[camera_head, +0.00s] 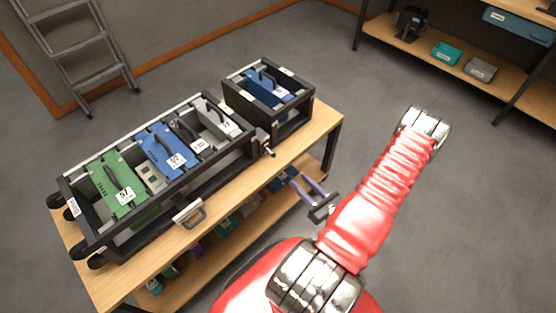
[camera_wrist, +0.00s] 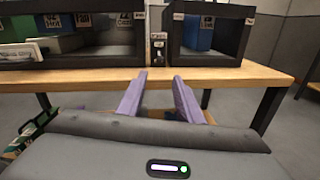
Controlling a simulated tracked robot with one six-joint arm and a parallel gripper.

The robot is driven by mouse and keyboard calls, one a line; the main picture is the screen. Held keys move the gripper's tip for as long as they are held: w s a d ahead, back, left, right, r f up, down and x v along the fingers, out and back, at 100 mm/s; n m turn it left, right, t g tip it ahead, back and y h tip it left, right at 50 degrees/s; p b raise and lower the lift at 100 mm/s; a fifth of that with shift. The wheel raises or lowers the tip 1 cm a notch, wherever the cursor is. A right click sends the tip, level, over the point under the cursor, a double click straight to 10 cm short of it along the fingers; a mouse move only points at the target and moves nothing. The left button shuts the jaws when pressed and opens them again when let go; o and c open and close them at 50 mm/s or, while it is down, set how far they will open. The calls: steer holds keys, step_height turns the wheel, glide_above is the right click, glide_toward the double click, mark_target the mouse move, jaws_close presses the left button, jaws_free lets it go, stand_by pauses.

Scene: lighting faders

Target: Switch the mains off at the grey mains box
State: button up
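A small grey box with a switch, which looks like the mains box (camera_wrist: 158,48), stands upright in the gap between two black racks in the wrist view. Its small light and dark front details are too small to read. My gripper (camera_head: 300,181) is in front of the table edge, apart from the box. In the wrist view its two purple fingers (camera_wrist: 160,76) are spread, with nothing between them, and point towards the box.
The large rack (camera_head: 239,150) holds green, blue and grey modules; the small rack (camera_head: 297,120) holds a blue one. Both stand on a wooden table (camera_head: 230,189) with a lower shelf of items. A ladder (camera_head: 82,50) stands at the back left. Floor right of the table is clear.

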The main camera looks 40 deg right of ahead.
mark_target(278, 165)
steer(key=shift+w+d, duration=0.15)
steer(key=shift+w, duration=2.15)
steer(key=shift+w+d, duration=0.2)
steer(key=shift+w, duration=2.05)
steer(key=shift+w+d, duration=0.15)
steer(key=shift+w, duration=2.15)
jaws_close()
